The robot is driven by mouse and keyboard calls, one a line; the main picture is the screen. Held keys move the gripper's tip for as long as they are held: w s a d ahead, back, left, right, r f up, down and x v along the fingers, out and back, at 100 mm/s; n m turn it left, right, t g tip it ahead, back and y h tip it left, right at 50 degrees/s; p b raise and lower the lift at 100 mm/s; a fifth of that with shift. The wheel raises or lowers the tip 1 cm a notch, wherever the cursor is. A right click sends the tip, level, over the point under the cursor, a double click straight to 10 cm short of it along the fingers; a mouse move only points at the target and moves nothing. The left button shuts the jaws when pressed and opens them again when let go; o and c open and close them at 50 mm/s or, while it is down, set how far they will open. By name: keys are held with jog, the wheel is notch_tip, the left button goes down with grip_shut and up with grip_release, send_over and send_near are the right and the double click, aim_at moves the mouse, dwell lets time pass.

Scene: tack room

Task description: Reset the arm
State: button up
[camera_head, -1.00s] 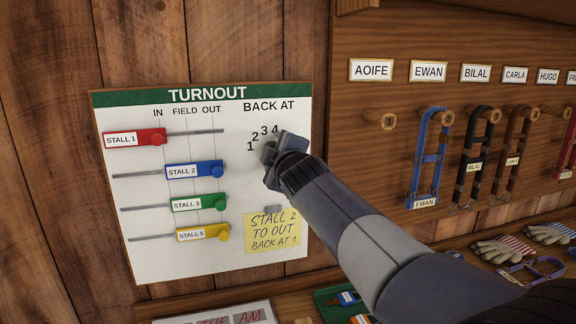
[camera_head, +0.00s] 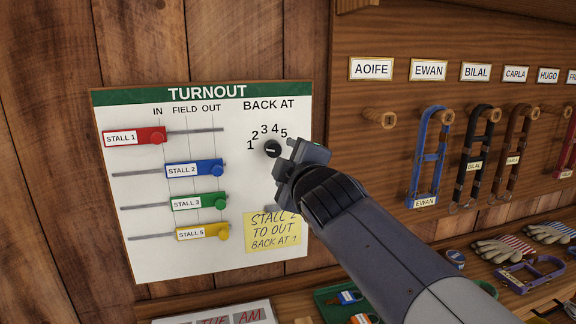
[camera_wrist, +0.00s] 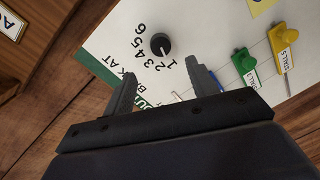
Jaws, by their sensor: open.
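My gripper (camera_head: 300,163) is in front of the right edge of the white turnout board (camera_head: 140,255), just right of the black dial (camera_head: 272,148). In the wrist view its two fingers (camera_wrist: 160,88) are apart with nothing between them. The dial (camera_wrist: 160,44) is beyond the fingertips and not touched. In the head view its white mark appears to point toward the 1. The blue STALL 2 slider (camera_head: 195,169) has its knob near the OUT line. The yellow note (camera_head: 270,232) reads "STALL 2 TO OUT BACK AT 1" and is partly covered by my gripper.
The red (camera_head: 135,137), green (camera_head: 200,202) and yellow (camera_head: 203,233) sliders are on the board. To the right, pegs under name plates hold halters such as the blue one (camera_head: 427,160). A shelf below carries gloves (camera_head: 500,249) and a green tray (camera_head: 330,305).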

aim_at(275, 151)
jog(key=x, duration=0.9)
jog(key=shift+w+a+f, duration=0.1)
jog(key=shift+w, duration=0.3)
jog(key=shift+w+m+p, duration=0.15)
jog(key=shift+m+p, duration=0.25)
jog(key=shift+p, duration=0.05)
jog(key=shift+m+p, duration=0.6)
jog(key=shift+m, duration=0.3)
jog(key=shift+m+y+p, duration=0.3)
jog(key=shift+m+p, duration=0.15)
jog(key=shift+m, duration=0.35)
jog(key=m+p, duration=0.1)
jog(key=p, duration=0.1)
jog(key=shift+r+m+p, duration=0.25)
jog(key=shift+m+p, duration=0.05)
jog(key=shift+m, duration=0.1)
jog(key=m+p, duration=0.2)
jog(key=p, duration=0.2)
jog(key=shift+f+m, duration=0.1)
jog(key=shift+m, duration=0.3)
jog(key=shift+f+m+p, duration=0.15)
jog(key=shift+m+p, duration=0.25)
jog(key=shift+p, duration=0.1)
